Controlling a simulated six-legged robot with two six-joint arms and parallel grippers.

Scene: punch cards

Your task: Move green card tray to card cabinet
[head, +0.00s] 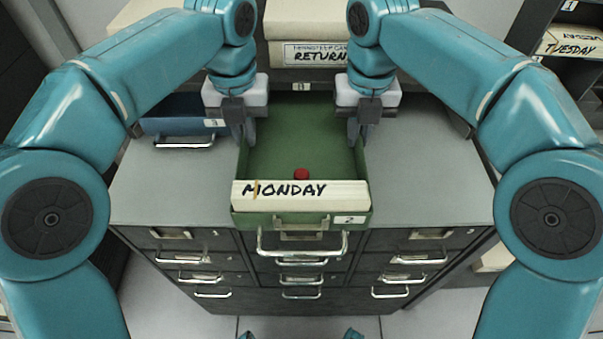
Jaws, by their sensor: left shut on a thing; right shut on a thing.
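The green card tray (277,219) is on or just above the grey top of the card cabinet (420,170); I cannot tell if it touches. A white card block marked MONDAY (330,194) fills its front, with a red round knob (301,174) behind it. The tray's front has a label 2 and a metal handle. My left gripper (248,130) is shut on the tray's left wall. My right gripper (354,130) is shut on its right wall. The cabinet's front shows several drawers with metal handles below the tray.
A blue tray (182,127) labelled 3 sits at the back left of the cabinet top. A box marked RETURN (316,55) stands behind the green tray. A shelf with a TUESDAY card block (572,45) is at the far right. The cabinet top is clear on the right.

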